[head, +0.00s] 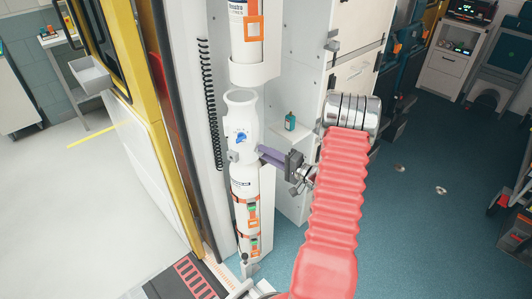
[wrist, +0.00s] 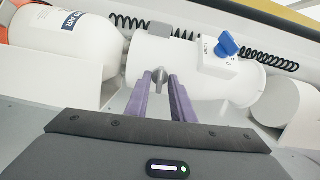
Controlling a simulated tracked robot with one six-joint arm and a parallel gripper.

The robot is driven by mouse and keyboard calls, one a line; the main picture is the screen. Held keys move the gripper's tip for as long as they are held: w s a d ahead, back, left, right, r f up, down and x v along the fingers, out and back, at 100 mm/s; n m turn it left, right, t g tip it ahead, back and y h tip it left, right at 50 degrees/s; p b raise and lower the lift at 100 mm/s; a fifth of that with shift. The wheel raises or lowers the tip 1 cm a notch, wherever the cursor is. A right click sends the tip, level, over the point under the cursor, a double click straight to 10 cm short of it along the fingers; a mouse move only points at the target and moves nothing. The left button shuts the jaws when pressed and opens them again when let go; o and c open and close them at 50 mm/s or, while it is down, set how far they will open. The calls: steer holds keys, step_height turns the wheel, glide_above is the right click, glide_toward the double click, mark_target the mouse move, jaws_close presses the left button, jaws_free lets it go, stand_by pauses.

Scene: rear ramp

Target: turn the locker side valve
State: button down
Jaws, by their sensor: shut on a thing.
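My gripper (head: 261,151) reaches from the right to the side of the white valve body (head: 239,110) at the top of the lower cylinder. In the wrist view my gripper (wrist: 160,82) has its two purple fingers closed around a small silver fitting (wrist: 159,75) on the white body, which I take to be the side valve. The fingertips partly cover this fitting, and the head view does not show it clearly. A blue knob (wrist: 227,44) sits on a white block of the same body, apart from the fingers; it also shows in the head view (head: 241,137).
An upper white cylinder (head: 246,30) hangs in a holder above. A black coiled hose (head: 206,90) runs down the left side. A yellow door frame (head: 125,75) is at left. Blue floor (head: 430,230) is open at right.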

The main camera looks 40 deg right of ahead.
steer(key=shift+r+n, duration=0.15)
steer(key=shift+n, duration=0.75)
steer(key=shift+d+r, duration=0.1)
steer(key=c, duration=1.9)
jaws_free()
steer(key=shift+s, duration=0.1)
steer(key=v, duration=1.3)
steer(key=shift+s, duration=0.25)
